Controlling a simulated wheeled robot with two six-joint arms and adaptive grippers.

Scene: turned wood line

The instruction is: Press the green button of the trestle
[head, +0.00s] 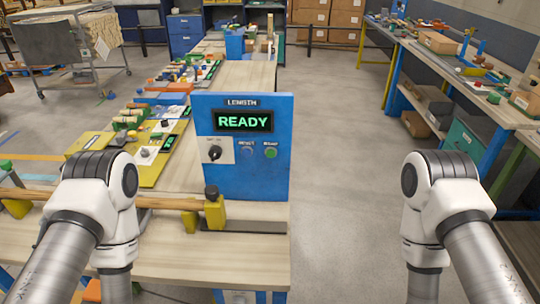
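A blue upright panel (240,178) labelled LENGTH stands on the wooden bench in the middle of the head view. Its display (243,121) reads READY in green. Below the display, a green button (270,152) sits at the right, beside a blue button (247,150) and a black knob (214,153). Both my arms come in from the bottom corners, left and right of the panel, apart from it. Neither gripper shows in the frame, so their state is hidden. Nothing covers the green button.
A wooden rod (160,203) lies across yellow supports in front of the panel. The bench (150,250) carries coloured parts behind at left. A long workbench (455,85) stands along the right. Open grey floor (340,130) lies between.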

